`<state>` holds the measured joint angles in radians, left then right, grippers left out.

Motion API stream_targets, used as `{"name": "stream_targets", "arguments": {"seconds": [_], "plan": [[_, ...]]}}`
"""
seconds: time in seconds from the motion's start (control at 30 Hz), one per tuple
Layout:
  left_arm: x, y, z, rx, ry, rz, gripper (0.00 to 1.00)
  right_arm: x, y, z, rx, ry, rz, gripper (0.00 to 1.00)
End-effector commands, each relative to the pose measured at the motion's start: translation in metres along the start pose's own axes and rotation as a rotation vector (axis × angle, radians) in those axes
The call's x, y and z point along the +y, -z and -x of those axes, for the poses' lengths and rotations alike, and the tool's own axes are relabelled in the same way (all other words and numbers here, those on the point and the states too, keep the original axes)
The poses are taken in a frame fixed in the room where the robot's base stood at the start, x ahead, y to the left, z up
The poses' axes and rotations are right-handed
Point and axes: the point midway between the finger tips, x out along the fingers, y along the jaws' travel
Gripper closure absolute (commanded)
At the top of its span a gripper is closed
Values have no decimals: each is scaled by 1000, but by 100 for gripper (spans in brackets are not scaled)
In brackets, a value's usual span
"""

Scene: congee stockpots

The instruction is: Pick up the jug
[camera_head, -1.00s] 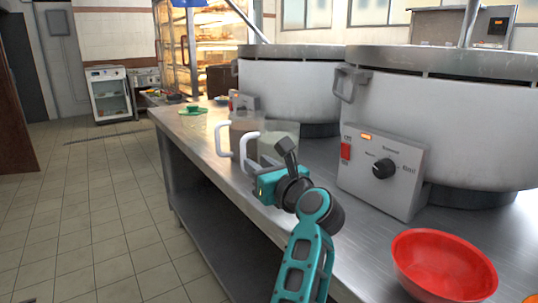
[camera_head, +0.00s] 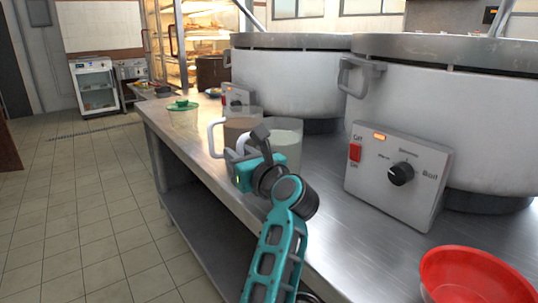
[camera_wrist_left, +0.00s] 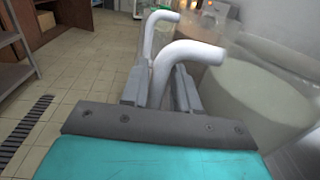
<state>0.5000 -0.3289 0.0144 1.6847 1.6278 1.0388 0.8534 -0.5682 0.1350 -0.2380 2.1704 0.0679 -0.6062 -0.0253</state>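A clear jug with milky contents (camera_head: 288,148) stands on the steel counter, its white handle pointing left. It also shows in the wrist view (camera_wrist_left: 265,95), with its curved white handle (camera_wrist_left: 188,52) in front. My left gripper (camera_head: 246,148) is at this handle, partly hiding it in the head view. In the wrist view its two grey fingers (camera_wrist_left: 160,86) stand on either side of the handle and look open; I see no clear grip. A second jug with brown contents (camera_head: 238,130) stands just behind, its handle also pointing left. My right gripper is not in view.
Two large pots (camera_head: 290,82) with control boxes (camera_head: 397,172) stand along the counter, close to the jugs' right. A red bowl (camera_head: 478,278) is at the near right. A green-lidded container (camera_head: 182,112) stands further back. The floor left of the counter is clear.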

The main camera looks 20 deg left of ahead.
Motion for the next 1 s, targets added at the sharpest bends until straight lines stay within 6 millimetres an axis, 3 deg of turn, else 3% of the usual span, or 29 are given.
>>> {"name": "stream_targets", "arguments": {"seconds": [0.37,0.67,1.0], "plan": [[1,0,-2,0,1,0,71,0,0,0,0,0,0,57],[1,0,-2,0,1,0,100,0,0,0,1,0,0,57],[1,0,-2,0,2,2,100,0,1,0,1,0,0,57]]}}
